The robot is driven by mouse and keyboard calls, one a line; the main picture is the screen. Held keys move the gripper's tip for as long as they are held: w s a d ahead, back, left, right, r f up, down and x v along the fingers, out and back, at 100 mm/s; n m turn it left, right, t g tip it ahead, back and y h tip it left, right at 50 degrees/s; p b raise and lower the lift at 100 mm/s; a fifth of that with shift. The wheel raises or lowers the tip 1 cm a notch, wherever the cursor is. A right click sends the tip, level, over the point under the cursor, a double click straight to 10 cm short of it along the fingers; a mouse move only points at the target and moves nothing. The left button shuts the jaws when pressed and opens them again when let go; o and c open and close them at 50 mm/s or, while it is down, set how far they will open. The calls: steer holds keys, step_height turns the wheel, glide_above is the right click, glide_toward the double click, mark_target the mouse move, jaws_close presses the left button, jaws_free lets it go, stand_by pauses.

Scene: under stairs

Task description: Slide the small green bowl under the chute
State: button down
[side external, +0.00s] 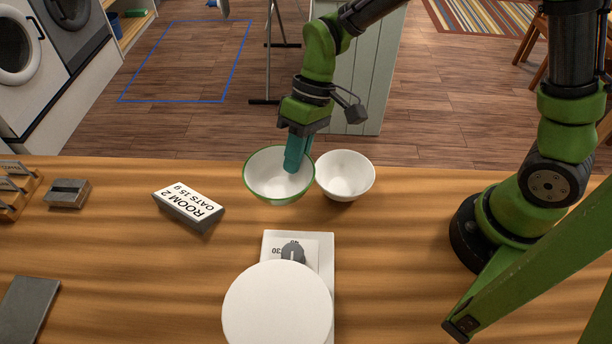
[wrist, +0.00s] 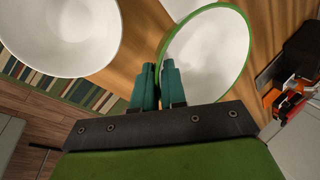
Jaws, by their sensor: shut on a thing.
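The small green bowl (side external: 262,181), white inside with a green rim, is near the far edge of the wooden table in the side view. My gripper (side external: 293,168) points down at the bowl's right side, its teal fingers shut on the bowl's wall. In the wrist view the green-rimmed bowl (wrist: 210,55) is just right of the fingertips (wrist: 158,75). I cannot tell whether the bowl touches the table. A white device (side external: 325,265) with a dial and a round white top stands at the front centre. No chute can be made out from this angle.
A plain white bowl (side external: 345,176) sits close at the green bowl's right; it also shows in the wrist view (wrist: 65,35). A label block (side external: 189,207) reading "ROOM 2 OATS" lies left. Bare table (side external: 400,260) lies right of the device.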

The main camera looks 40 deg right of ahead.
mark_target(308, 178)
steer(key=s+n, duration=0.1)
steer(key=s+f+n, duration=0.1)
steer(key=s+a+n+g, duration=0.1)
steer(key=s, duration=0.1)
steer(key=shift+f+h, duration=0.3)
steer(key=shift+f, duration=2.1)
steer(key=shift+s+a+f, duration=0.15)
steer(key=shift+s+a, duration=2.05)
steer(key=shift+a, duration=0.05)
steer(key=c, duration=0.6)
jaws_free()
